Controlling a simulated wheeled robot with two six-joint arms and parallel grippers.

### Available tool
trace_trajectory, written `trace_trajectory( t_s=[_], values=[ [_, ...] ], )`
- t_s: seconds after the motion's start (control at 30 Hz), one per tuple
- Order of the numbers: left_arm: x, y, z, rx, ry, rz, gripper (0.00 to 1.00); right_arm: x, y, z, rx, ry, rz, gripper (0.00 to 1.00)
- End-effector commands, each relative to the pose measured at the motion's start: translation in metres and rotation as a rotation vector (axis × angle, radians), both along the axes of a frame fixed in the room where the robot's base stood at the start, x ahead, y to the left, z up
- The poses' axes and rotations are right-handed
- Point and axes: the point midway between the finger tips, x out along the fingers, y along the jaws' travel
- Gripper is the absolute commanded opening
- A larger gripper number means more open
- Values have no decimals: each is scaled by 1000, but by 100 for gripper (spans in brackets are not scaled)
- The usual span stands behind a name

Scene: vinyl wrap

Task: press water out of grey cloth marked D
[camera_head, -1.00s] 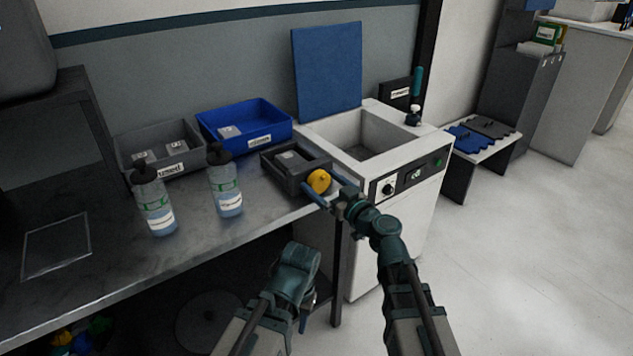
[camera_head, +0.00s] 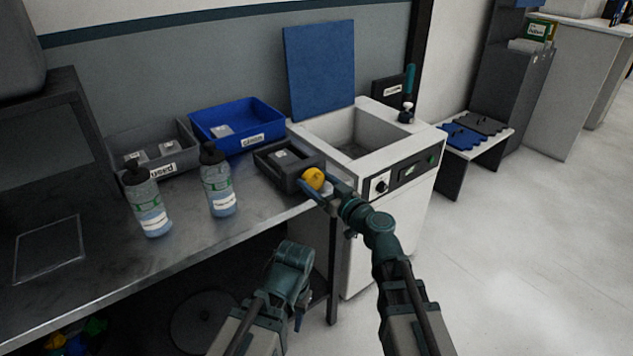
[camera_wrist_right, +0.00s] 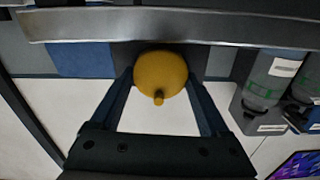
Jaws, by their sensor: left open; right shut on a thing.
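A dark grey open-topped box (camera_head: 262,172) stands near the bench's front right corner. A small light grey piece (camera_head: 282,157) lies in it; no letter D can be read on it. A round yellow knob (camera_head: 313,178) is at the box's front right side. My right gripper (camera_head: 325,187) is shut on the knob. In the right wrist view, the yellow knob (camera_wrist_right: 160,72) sits between the two fingers, with a short stub pointing toward the camera. My left gripper (camera_head: 299,318) is open and low in front of the bench, away from the box; its fingertips are hard to see.
Two labelled bottles (camera_head: 219,185) stand on the bench (camera_head: 110,255). A grey bin (camera_head: 180,165) marked "used" and a blue bin (camera_head: 240,135) are behind, each holding small grey pieces. A white cabinet with a sink basin (camera_head: 385,155) adjoins on the right. Floor space is clear at right.

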Motion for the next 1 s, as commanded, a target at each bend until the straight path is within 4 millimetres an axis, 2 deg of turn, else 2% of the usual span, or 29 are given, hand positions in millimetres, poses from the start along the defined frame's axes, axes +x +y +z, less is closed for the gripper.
trace_trajectory(
  t_s=[0.6,1.0],
  values=[
    [0,0,-1,0,0,0,45,1,-2,-1,344,250,0,24],
    [0,0,-1,0,0,0,45,1,-3,-1,441,320,0,24]
  ],
)
